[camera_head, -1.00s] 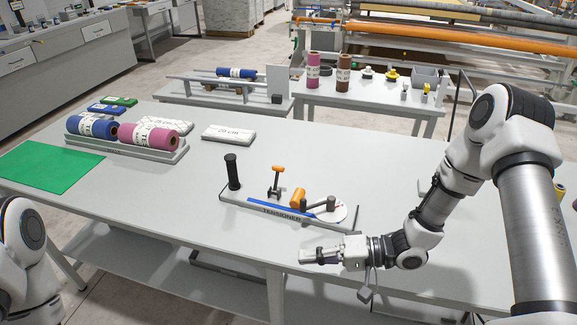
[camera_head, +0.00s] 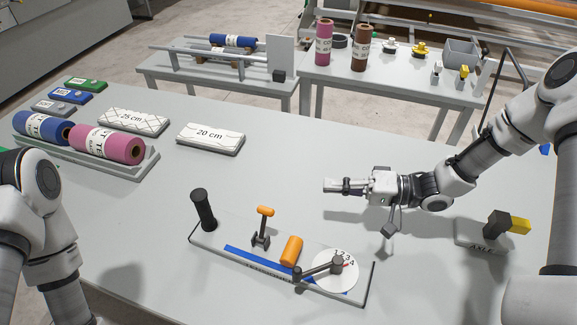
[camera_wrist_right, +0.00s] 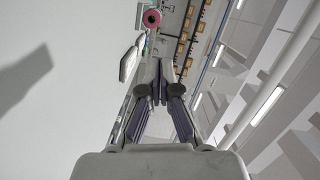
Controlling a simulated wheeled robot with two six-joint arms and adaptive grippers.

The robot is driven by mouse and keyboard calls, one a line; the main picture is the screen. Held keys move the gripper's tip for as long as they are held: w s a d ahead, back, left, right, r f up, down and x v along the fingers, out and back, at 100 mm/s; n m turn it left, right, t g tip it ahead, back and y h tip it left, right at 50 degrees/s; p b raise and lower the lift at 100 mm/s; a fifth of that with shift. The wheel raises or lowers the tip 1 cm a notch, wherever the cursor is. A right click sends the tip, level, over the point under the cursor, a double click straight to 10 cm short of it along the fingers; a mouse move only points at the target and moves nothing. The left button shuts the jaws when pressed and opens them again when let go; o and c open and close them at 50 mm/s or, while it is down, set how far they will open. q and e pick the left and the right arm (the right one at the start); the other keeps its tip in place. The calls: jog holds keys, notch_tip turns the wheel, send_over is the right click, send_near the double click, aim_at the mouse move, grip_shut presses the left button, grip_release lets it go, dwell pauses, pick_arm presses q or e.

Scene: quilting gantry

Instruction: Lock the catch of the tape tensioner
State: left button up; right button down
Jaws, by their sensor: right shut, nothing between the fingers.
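The tape tensioner (camera_head: 215,240) stands on the grey table. It has a black post (camera_head: 203,210) at its left end, a blue strip along its base, a small upright lever with an orange knob (camera_head: 265,211), an orange cylinder (camera_head: 291,250), and a white numbered dial (camera_head: 345,279) with a dark arm (camera_head: 318,268) over it. Which part is the catch I cannot tell for sure. My right gripper (camera_head: 331,186) is shut and empty, above the table beyond the tensioner, pointing left. Its closed fingers show in the right wrist view (camera_wrist_right: 159,80). My left arm shows at the left edge; its gripper is out of view.
A tray (camera_head: 140,168) with blue and pink rolls and the 25 cm (camera_head: 133,121) and 20 cm (camera_head: 210,138) blocks lie to the left. A small stand (camera_head: 480,237) with a black and yellow piece is at the right. The table between the blocks and tensioner is clear.

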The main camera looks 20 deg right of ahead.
aim_at(263, 224)
pick_arm(q)
jog(key=shift+s+a+r+p, duration=0.1)
jog(key=shift+s+r+p, duration=0.15)
jog(key=shift+r+p, duration=0.25)
jog(key=shift+s+a+r+p, duration=0.1)
jog(key=shift+s+r+p, duration=0.1)
jog(key=shift+r+p, duration=0.25)
pick_arm(e)
jog(key=a, duration=1.2)
jog(key=shift+f, duration=0.35)
jog(key=shift+n, duration=0.3)
